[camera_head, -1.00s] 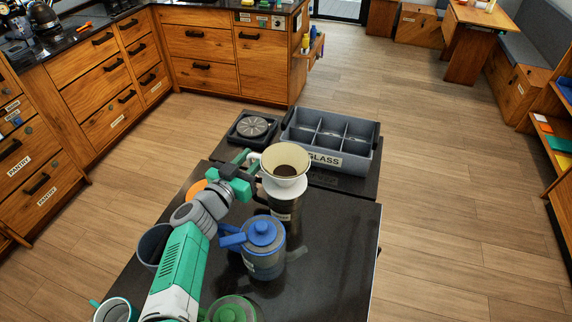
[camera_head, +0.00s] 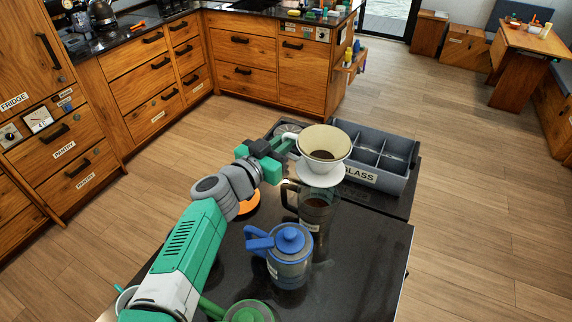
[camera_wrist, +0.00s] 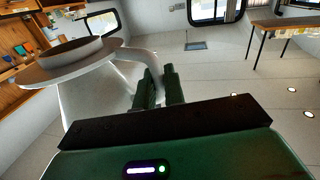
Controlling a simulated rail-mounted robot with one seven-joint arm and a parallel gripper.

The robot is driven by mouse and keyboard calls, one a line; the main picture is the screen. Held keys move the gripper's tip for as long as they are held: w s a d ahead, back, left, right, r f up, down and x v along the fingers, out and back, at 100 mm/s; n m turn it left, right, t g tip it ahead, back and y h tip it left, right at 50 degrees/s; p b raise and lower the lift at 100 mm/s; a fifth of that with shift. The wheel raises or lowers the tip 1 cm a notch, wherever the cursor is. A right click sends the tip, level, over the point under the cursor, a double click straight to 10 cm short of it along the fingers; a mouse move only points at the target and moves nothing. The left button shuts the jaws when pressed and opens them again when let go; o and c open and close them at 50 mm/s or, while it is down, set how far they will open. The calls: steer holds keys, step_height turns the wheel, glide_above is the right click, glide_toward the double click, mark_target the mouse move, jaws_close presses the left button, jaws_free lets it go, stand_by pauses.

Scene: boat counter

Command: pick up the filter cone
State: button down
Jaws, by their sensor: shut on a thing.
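The filter cone (camera_head: 335,143) is cream inside with a white base flange and dark grounds in it. My gripper (camera_head: 284,145) is shut on its white handle, from the left. The cone is upright and held above a glass carafe (camera_head: 316,212) with a dark handle; a gap shows between the flange and the carafe rim. In the wrist view the fingers (camera_wrist: 160,88) close on the handle, and the cone (camera_wrist: 85,95) fills the left side.
A blue-lidded pot (camera_head: 290,262) stands in front of the carafe, with a green-lidded one (camera_head: 248,311) nearer. A grey divided crate (camera_head: 385,180) labelled GLASS is behind right. The dark counter (camera_head: 365,260) is clear at right.

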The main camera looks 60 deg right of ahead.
step_height(320, 180, up, 10)
steer(key=shift+r+b, duration=0.1)
steer(key=shift+b, duration=0.4)
